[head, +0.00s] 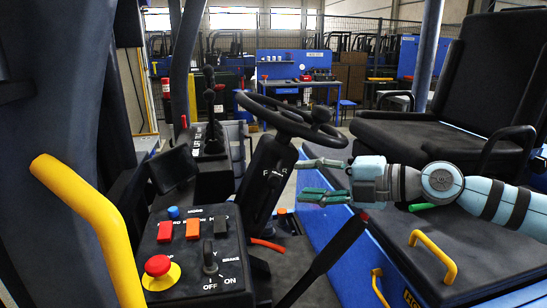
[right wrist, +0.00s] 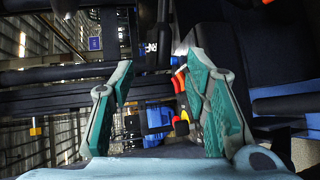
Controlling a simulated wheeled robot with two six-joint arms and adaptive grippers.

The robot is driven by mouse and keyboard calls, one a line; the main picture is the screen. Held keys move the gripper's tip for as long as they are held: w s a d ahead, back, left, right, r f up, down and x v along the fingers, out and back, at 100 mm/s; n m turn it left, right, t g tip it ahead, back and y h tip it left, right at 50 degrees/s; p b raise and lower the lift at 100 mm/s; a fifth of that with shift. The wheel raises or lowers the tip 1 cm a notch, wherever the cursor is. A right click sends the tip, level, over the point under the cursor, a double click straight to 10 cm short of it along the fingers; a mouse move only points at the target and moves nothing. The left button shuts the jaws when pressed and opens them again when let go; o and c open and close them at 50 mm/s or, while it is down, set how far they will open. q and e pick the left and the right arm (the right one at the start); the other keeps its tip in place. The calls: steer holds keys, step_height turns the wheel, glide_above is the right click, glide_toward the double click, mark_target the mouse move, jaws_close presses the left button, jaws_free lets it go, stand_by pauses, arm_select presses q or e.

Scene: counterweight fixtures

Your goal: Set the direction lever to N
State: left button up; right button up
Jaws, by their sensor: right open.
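The black steering column (head: 266,180) stands under the steering wheel (head: 291,117) in the head view. Small pale letter marks show on its face, too small to read surely. I cannot clearly make out the direction lever there. My right gripper (head: 309,180) reaches in from the right, just right of the column and below the wheel rim. Its teal fingers are spread and point left, with nothing between them. In the right wrist view the gripper (right wrist: 157,68) is also open and empty. My left gripper is not in view.
A control box (head: 190,270) with a red emergency button (head: 158,266) and a key switch stands at the front left. Black levers (head: 210,100) rise behind it. A yellow grab bar (head: 95,225) is at the left. The black seat (head: 420,140) is at the right.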

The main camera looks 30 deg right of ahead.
mark_target(274, 180)
step_height(274, 180, down, 4)
steer(key=d+h+p, duration=0.1)
steer(key=p, duration=0.2)
steer(key=shift+m+y, duration=0.4)
steer(key=shift+y, duration=0.1)
steer(key=r, duration=0.1)
steer(key=w+a+r, duration=0.2)
steer(key=shift+w+a+r, duration=0.15)
steer(key=shift+a+r, duration=0.05)
steer(key=shift+r, duration=0.2)
steer(key=x, duration=0.1)
steer(key=p+x, duration=0.1)
steer(key=x, duration=0.1)
steer(key=a+p+x, duration=0.1)
steer(key=x, duration=0.1)
steer(key=shift+w+d+f, duration=0.2)
steer(key=shift+d+f, duration=0.1)
steer(key=shift+f, duration=0.1)
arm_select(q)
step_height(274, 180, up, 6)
arm_select(e)
steer(key=shift+a, duration=0.1)
jaws_close()
